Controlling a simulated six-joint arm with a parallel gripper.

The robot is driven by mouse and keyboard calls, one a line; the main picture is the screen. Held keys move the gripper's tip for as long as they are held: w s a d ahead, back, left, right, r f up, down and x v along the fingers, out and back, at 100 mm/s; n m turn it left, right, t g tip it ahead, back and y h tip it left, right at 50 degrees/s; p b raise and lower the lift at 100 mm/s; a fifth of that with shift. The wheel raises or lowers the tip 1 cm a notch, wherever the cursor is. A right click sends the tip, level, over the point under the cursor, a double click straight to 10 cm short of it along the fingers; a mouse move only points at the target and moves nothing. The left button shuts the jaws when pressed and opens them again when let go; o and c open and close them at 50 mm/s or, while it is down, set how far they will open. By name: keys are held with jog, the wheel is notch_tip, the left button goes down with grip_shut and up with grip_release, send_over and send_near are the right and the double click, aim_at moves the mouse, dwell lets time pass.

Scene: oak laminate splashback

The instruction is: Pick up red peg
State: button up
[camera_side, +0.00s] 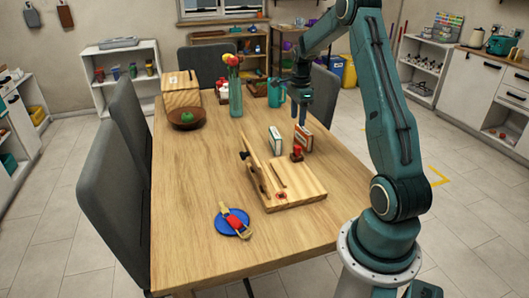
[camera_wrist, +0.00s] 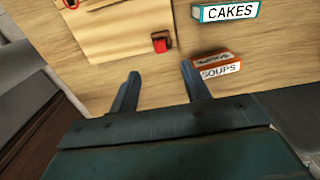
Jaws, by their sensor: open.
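The red peg (camera_side: 297,150) stands at the far corner of a wooden board (camera_side: 307,188) on the table. In the wrist view the red peg (camera_wrist: 161,44) shows just beyond my fingertips, roughly centred between them, with nothing between the fingers. My gripper (camera_side: 300,122) hangs above and behind the peg in the side view, pointing down. It also shows in the wrist view (camera_wrist: 160,71), open and empty, with its two fingers apart. A red-ringed spot (camera_side: 281,195) lies on the near part of the board; part of it shows at the wrist view's top edge.
An orange SOUPS box (camera_wrist: 217,65) stands close to the right finger and the peg. A teal CAKES box (camera_wrist: 225,12) is farther off. A blue plate (camera_side: 226,230) with a red-banded item, a bowl (camera_side: 178,121) and a flower vase (camera_side: 236,98) are on the table.

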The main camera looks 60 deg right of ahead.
aim_at(298, 146)
jog(key=shift+d+f, duration=0.15)
jog(key=shift+f, duration=0.05)
jog(key=shift+f, duration=4.25)
jog(key=shift+s+d+f, duration=0.1)
jog(key=shift+s+f, duration=0.05)
jog(key=shift+f, duration=1.15)
jog(key=shift+s+d+f, duration=0.1)
jog(key=shift+f, duration=1.15)
grip_shut()
